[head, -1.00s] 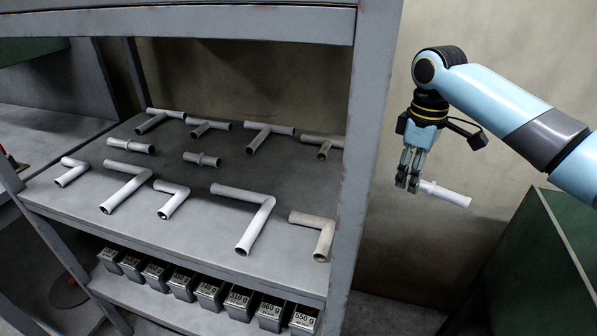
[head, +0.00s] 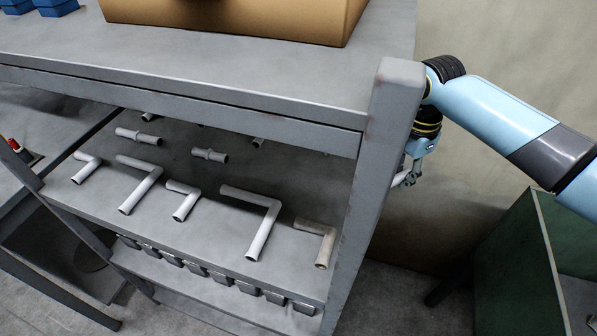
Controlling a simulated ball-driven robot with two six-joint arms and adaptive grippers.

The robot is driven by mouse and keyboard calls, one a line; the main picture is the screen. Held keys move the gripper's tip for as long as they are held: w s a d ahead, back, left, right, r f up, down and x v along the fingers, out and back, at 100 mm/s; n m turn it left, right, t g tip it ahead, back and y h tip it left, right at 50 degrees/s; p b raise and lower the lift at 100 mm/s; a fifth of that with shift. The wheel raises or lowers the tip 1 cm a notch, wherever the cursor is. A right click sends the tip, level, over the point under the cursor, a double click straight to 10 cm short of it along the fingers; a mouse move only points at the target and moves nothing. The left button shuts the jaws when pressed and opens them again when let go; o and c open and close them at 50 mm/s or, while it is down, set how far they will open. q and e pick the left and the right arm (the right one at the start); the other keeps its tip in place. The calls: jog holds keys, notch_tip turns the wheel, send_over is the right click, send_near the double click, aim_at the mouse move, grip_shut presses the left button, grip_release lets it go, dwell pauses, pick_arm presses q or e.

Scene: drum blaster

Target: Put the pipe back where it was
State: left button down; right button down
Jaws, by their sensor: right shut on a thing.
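My right gripper (head: 411,176) is right of the shelf unit, partly hidden behind its front right post. It is shut on a white pipe (head: 398,180), of which only a small part shows beside the post. Several pipes lie on the middle shelf (head: 205,235): white elbow pipes, such as the large one (head: 262,222), a greyer elbow (head: 322,245) at the right end, and two short straight pipes with a collar (head: 138,136) (head: 209,155). The back row of pipes is mostly hidden by the upper shelf. My left gripper is out of view.
The grey post (head: 375,170) stands between my right gripper and the shelf's front. The upper shelf (head: 210,60) carries a tan box (head: 330,25) and blue bins (head: 55,7). Weight blocks (head: 220,278) line the shelf below. A green cabinet (head: 520,250) stands at right.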

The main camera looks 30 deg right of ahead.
jog(key=shift+w+a, duration=0.25)
jog(key=shift+a, duration=0.1)
send_over(315, 175)
jog(key=shift+s+d, duration=0.15)
jog(key=shift+s, duration=0.1)
jog(key=shift+w+a, duration=0.3)
jog(key=shift+w, duration=0.05)
jog(key=shift+s+d+f, duration=0.1)
jog(key=shift+f, duration=1.7)
jog(key=shift+f, duration=0.15)
jog(key=c, duration=1.2)
grip_release()
